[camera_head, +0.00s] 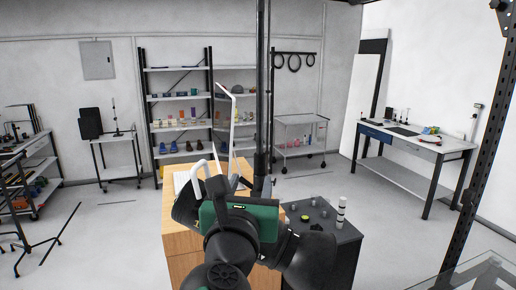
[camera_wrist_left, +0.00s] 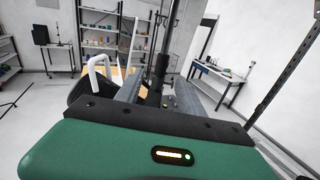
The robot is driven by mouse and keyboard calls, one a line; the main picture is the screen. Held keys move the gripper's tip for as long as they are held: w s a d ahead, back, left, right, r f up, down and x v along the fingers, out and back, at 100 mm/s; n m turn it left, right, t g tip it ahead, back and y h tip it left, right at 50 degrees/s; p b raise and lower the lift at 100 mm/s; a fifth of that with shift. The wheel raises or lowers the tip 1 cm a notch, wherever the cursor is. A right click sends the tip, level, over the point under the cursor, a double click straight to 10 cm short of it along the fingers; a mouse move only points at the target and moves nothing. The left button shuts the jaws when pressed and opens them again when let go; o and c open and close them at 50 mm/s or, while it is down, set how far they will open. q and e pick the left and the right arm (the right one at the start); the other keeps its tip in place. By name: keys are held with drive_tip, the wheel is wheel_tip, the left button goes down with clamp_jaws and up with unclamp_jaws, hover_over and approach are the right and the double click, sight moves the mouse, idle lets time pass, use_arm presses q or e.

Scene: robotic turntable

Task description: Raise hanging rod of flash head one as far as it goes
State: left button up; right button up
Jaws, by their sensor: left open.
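The hanging rod (camera_head: 262,90) is a dark vertical rod. It comes down from the top of the head view and ends low, behind my left gripper (camera_head: 232,190). In the left wrist view the rod (camera_wrist_left: 159,65) stands beyond the green gripper body, between the spread fingers. My left gripper is open, and I see no contact with the rod. Its body hides the rod's lower end in the head view. A flash head cannot be made out clearly. My right gripper is not in view.
A wooden table (camera_head: 180,245) stands below, with a white bent tube (camera_head: 233,120) rising near the rod. A dark cabinet (camera_head: 345,250) with knobs and a striped cylinder (camera_head: 341,213) is at the right. Shelves (camera_head: 180,102) and a workbench (camera_head: 420,145) stand farther back.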

sight(261, 153)
use_arm(q)
drive_tip(key=w+p, duration=0.2)
drive_tip(key=w, duration=0.3)
drive_tip(key=w+d+p, duration=0.1)
drive_tip(key=w, duration=0.3)
drive_tip(key=w+d+r+p, duration=0.1)
drive_tip(key=w+p, duration=0.1)
drive_tip(key=w, duration=0.3)
drive_tip(key=shift+w+p, duration=0.3)
drive_tip(key=shift+w, duration=0.25)
drive_tip(key=shift+w+d+f, duration=0.15)
drive_tip(key=shift+d, duration=0.15)
drive_tip(key=shift+c, duration=0.5)
drive_tip(key=shift+w+a, duration=0.1)
clamp_jaws()
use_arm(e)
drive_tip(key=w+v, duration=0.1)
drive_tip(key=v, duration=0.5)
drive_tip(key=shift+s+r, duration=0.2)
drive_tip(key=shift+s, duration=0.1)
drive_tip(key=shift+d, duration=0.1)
